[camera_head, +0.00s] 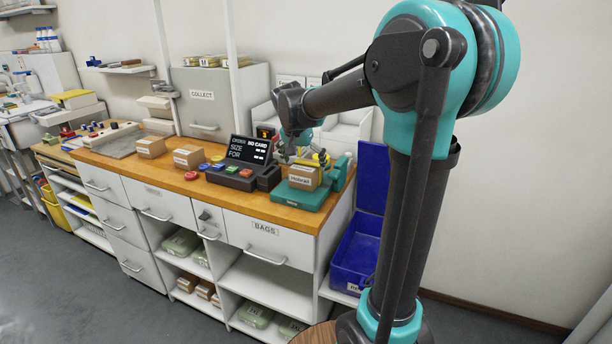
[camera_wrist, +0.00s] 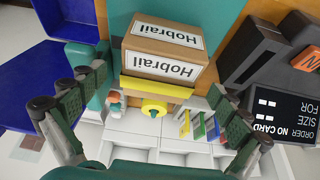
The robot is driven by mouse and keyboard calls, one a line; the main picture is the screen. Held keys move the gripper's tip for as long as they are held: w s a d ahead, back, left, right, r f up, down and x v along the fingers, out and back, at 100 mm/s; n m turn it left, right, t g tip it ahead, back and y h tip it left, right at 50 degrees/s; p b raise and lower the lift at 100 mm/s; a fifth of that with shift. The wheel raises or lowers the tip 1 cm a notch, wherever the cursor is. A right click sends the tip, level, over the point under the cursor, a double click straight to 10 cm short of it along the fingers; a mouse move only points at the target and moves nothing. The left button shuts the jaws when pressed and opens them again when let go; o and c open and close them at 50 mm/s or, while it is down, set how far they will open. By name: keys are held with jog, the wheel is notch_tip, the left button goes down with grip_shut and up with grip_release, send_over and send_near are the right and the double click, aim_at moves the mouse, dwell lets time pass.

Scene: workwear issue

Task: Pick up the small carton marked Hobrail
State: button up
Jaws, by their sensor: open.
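The small carton marked Hobrail (camera_head: 303,178) is a brown box with white labels. It sits on a teal device (camera_head: 302,198) at the right end of the counter. In the wrist view the carton (camera_wrist: 165,50) shows upside down at top centre, two faces reading Hobrail. A yellow bar with a round yellow knob (camera_wrist: 153,108) lies along its near edge. My gripper (camera_head: 297,148) is above the carton in the head view. In the wrist view my gripper (camera_wrist: 157,86) is open, one finger on each side, apart from the carton. Nothing is held.
A dark order display (camera_head: 250,151) with coloured buttons stands left of the carton, close beside it. Two other cartons, one (camera_head: 188,156) and another (camera_head: 151,146), stand farther left. A blue bin (camera_head: 355,250) is at the counter's right end. A wall is behind.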

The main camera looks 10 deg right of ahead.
aim_at(305, 166)
jog(key=shift+x, duration=2.3)
jog(key=shift+s, duration=0.1)
jog(key=c, duration=1.5)
jog(key=shift+r, duration=0.15)
